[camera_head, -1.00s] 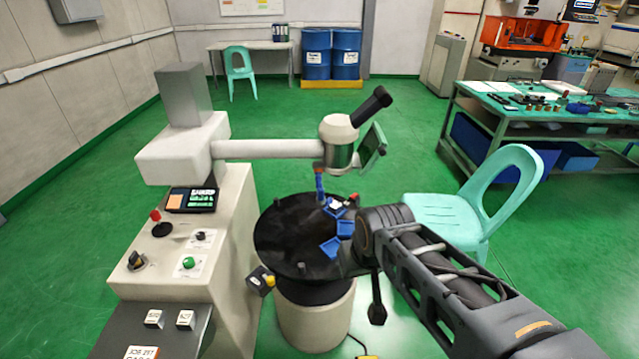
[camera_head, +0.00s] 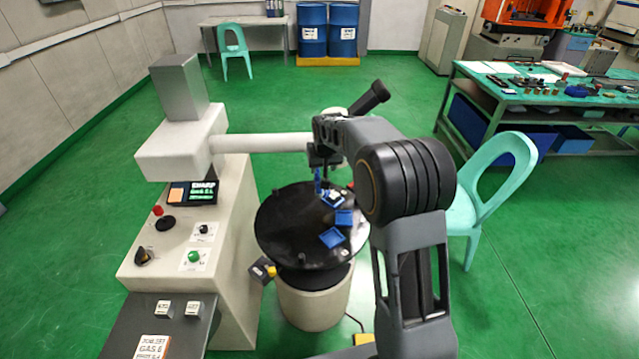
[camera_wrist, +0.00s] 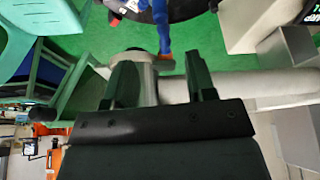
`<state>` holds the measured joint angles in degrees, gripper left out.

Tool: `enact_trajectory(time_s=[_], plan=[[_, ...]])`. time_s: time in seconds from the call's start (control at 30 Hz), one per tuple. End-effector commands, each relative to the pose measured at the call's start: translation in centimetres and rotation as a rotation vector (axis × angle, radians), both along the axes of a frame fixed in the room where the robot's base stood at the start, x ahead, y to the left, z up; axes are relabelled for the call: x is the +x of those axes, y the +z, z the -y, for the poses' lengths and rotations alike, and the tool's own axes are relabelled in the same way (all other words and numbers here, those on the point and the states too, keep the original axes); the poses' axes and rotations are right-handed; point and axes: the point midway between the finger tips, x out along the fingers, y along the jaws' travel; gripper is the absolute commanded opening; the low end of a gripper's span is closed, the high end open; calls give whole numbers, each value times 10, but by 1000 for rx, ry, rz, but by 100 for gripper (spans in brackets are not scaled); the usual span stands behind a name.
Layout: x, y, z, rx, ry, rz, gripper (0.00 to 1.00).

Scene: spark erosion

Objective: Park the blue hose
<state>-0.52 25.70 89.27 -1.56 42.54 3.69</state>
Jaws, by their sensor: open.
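The blue hose (camera_head: 318,182) hangs down from the machine's head over the black round table. In the wrist view the hose (camera_wrist: 162,24) runs down from the top edge to an orange collar beside the white machine head. My gripper (camera_wrist: 158,62) is open, with a dark finger on each side of the picture. The hose's collar end lies in line with the gap, just past the fingertips, and nothing is held. In the head view my gripper (camera_head: 322,157) is small and dark, beside the machine head and near the hose's top.
The round black table (camera_head: 280,222) carries small blue trays (camera_head: 332,238). The white horizontal arm (camera_head: 262,143) of the machine runs close behind my gripper. A turquoise chair (camera_head: 492,190) stands right of my arm. The control console (camera_head: 190,235) is at the left.

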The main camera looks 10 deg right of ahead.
Motion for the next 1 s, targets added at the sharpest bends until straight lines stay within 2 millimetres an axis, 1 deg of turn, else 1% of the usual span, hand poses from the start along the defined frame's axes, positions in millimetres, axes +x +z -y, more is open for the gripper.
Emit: enact_trajectory(time_s=[0.17,0.4,0.6,0.8,1.0], plan=[[11,-26,1,0,0,-5,51],[29,-69,1,0,0,-5,51],[40,-98,2,0,0,-3,51],[48,-115,2,0,0,-2,51],[50,-121,2,0,0,-1,51]])
